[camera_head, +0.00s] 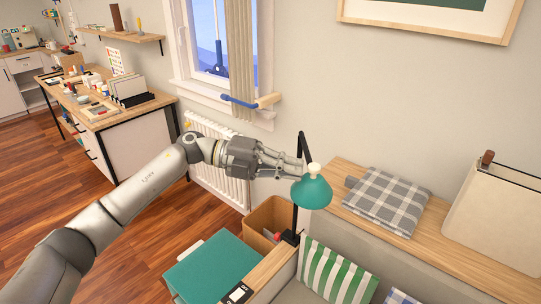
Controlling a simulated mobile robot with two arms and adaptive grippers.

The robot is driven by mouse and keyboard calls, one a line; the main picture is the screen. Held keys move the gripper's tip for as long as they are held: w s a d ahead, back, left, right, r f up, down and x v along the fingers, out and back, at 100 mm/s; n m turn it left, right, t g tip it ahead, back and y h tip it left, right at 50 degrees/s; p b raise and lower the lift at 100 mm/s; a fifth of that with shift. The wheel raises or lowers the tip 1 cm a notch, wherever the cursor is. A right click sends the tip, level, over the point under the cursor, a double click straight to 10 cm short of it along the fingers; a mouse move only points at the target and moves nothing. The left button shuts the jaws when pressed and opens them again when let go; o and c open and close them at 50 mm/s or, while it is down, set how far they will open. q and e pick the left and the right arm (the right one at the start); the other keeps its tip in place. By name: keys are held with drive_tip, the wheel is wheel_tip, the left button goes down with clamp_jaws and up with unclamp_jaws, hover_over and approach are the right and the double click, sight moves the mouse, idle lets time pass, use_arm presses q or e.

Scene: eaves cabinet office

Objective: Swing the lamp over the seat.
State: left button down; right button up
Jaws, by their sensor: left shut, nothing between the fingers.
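A lamp with a teal shade (312,191) and a pale knob on top stands on a black post clamped at the corner of the bench's wooden edge. The seat (305,292) shows at the bottom, with a striped cushion (338,272) on it. The shade hangs near the seat's back left corner. My left gripper (300,167) reaches in from the left, its fingers shut and empty beside the lamp's shade and knob. I cannot tell whether the fingertips touch the lamp. My right gripper is not in view.
A wooden ledge (465,247) behind the seat holds a folded checked cloth (387,200) and a cream bin (495,217). A cardboard box (268,217) and a teal-topped stool (215,272) stand left of the bench. A radiator (218,190) is under the window. Open floor lies left.

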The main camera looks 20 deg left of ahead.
use_arm(q)
drive_tip(key=shift+w+d+f, duration=0.1)
drive_tip(key=shift+d+f, duration=0.05)
drive_tip(key=shift+d, duration=0.3)
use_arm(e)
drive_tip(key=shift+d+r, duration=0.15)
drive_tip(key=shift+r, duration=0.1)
use_arm(q)
drive_tip(key=shift+d, duration=0.1)
